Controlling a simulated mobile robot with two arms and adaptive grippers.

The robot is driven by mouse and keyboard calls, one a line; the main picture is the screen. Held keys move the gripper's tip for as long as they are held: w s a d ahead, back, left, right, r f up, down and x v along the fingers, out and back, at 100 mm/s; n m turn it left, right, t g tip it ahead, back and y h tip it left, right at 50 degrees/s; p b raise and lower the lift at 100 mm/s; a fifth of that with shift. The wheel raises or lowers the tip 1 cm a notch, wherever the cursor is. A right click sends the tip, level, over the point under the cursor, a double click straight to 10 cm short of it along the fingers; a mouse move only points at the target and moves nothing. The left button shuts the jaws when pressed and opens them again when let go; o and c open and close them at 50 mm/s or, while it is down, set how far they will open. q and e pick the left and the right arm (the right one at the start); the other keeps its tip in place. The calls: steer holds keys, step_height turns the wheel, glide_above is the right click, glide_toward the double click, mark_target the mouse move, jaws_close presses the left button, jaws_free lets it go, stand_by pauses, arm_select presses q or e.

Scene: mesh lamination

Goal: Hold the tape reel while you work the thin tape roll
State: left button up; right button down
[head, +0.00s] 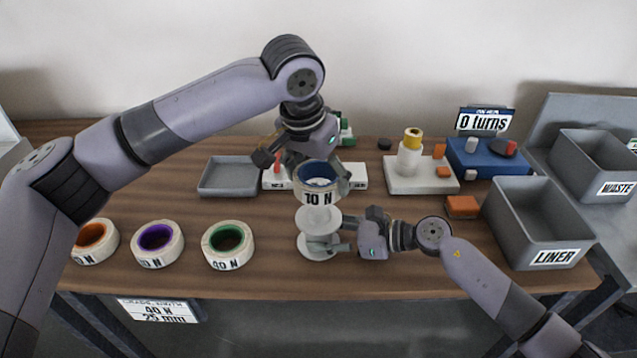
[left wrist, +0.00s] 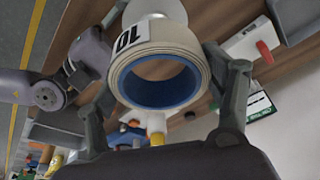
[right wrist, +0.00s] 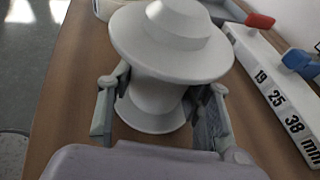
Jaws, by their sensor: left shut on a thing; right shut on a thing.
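The thin tape roll (head: 317,196), cream with a blue core and a "10 N" label, is between the fingers of my left gripper (head: 308,170). The left wrist view shows the roll (left wrist: 160,45) with a finger on each side. The white tape reel (head: 318,250) stands upright on the table, below the roll in the head view. My right gripper (head: 345,247) is shut on the reel's waist from the right. I cannot tell the exact gap between roll and reel.
Rolls with orange (head: 93,240), purple (head: 157,243) and green (head: 229,245) cores lie at the front left. A grey tray (head: 228,189) and a white width gauge (right wrist: 270,85) are behind. The LINER bin (head: 520,238) and a "0 turns" sign (head: 484,122) stand right.

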steer(key=c, duration=0.7)
jaws_free()
steer(key=shift+c, duration=0.2)
steer(key=v, duration=1.2)
steer(key=shift+s+f, duration=0.1)
steer(key=shift+s, duration=0.05)
